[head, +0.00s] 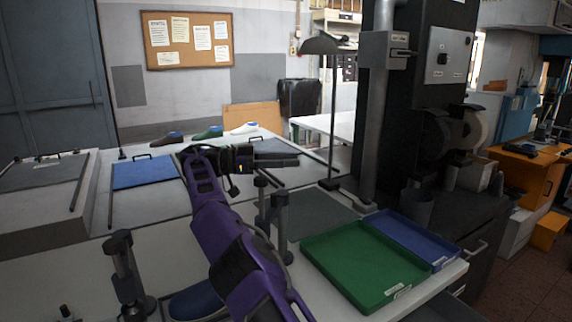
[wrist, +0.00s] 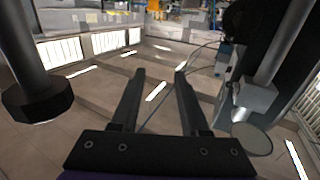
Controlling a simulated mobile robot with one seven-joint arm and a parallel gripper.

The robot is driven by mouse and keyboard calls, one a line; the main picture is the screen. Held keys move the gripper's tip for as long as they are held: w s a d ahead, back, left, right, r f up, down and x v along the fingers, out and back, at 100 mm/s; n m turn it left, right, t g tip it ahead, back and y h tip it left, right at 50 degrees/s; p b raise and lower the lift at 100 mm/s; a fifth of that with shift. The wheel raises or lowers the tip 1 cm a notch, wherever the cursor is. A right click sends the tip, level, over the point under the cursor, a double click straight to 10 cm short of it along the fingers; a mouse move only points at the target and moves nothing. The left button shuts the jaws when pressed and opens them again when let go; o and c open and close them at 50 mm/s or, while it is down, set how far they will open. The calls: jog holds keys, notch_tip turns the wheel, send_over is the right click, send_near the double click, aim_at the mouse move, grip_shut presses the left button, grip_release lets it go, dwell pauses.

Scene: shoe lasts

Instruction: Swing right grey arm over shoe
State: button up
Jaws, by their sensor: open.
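My gripper (head: 296,158) is stretched out over the workbench in the head view. In the wrist view its two dark fingers (wrist: 160,73) are apart with nothing between them. A blue shoe-like shape (head: 196,303) lies at the bottom of the head view, partly hidden by my purple arm. A dark grey upright with a round top (head: 122,258) stands to its left. Another grey upright (head: 281,222) stands to its right, below my gripper and apart from it. I cannot tell which part is the swinging grey arm.
A green tray (head: 318,252) and a blue tray (head: 440,258) lie on the right. A lamp stand (head: 333,120) and a thick grey column (head: 375,110) rise behind. Brown, green and white shoe lasts (head: 240,128) stand at the back. A blue mat (head: 143,173) lies back left.

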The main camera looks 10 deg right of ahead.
jog(key=d, duration=0.1)
jog(key=d+y, duration=0.1)
jog(key=d+f, duration=0.1)
jog(key=shift+d+g, duration=0.4)
jog(key=c, duration=0.5)
jog(key=d+f+y, duration=0.1)
jog(key=d, duration=0.1)
jog(key=s+d+f+y+b, duration=0.1)
jog(key=d+y, duration=0.1)
jog(key=d, duration=0.1)
jog(key=d+f+g+y, duration=0.1)
jog(key=d, duration=0.1)
jog(key=shift+s+d+f+y+b, duration=0.15)
jog(key=shift+s+d+y+b, duration=0.1)
jog(key=shift+d+y+b, duration=0.05)
grip_shut()
jog(key=s+d+f+m+t+y+b, duration=0.25)
jog(key=s+f+y, duration=0.45)
jog(key=y, duration=0.6)
jog(key=s+a+r+m+t+y+b, duration=0.2)
jog(key=s+a+r+t+y+b, duration=0.1)
jog(key=s+a+r+y, duration=0.35)
jog(key=y+b, duration=0.1)
jog(key=b, duration=0.1)
send_near(269, 227)
jog(key=x, duration=0.5)
jog(key=shift+d+f, duration=0.2)
jog(key=shift+f, duration=0.25)
jog(key=shift+w+a, duration=0.15)
jog(key=shift+a, duration=0.25)
